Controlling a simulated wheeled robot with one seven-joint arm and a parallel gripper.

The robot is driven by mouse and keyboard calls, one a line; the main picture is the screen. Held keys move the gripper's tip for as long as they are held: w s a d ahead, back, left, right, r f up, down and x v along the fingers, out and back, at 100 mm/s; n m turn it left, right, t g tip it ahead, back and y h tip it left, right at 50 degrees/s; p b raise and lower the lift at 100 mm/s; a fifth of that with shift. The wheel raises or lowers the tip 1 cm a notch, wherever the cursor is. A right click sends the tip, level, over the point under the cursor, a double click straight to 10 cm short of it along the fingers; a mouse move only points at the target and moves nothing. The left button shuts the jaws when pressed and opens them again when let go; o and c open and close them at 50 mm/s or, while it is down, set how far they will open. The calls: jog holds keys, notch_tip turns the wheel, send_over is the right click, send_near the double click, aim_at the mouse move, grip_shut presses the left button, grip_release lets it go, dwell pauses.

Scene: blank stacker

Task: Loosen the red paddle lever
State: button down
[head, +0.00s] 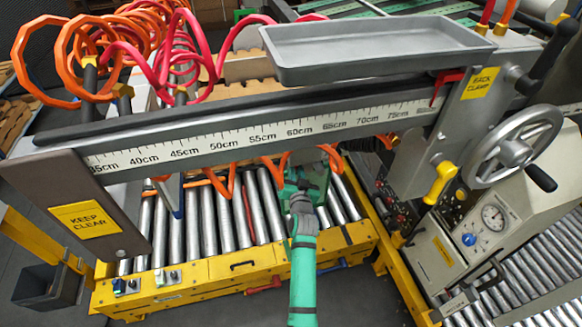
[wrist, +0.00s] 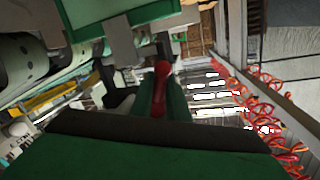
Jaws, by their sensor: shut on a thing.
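My gripper (head: 312,180) reaches over the rollers below the ruler beam in the head view, partly hidden by my own arm. In the wrist view a red lever (wrist: 161,84) stands upright between the green fingers of my gripper (wrist: 160,100), which are shut on it. The gripped lever is hidden in the head view. Another red lever (head: 447,79) sits at the right end of the beam, by the yellow RACK CLAMP label (head: 481,82), apart from my gripper. I cannot tell how far the gripped lever is turned.
The ruler beam (head: 240,139) crosses above my gripper, with a grey tray (head: 375,47) over it. Orange coiled hoses (head: 75,55) hang at the left. A handwheel (head: 516,146) and a yellow handle (head: 440,183) stand at the right. A yellow conveyor frame (head: 200,276) runs in front.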

jog(key=c, duration=1.7)
grip_release()
jog(key=shift+s, duration=0.1)
jog(key=s, duration=0.3)
jog(key=s+d, duration=0.1)
jog(key=s, duration=0.3)
jog(key=s+d, duration=0.1)
jog(key=s, duration=0.2)
jog(key=shift+s+r, duration=0.3)
jog(key=shift+r, duration=0.1)
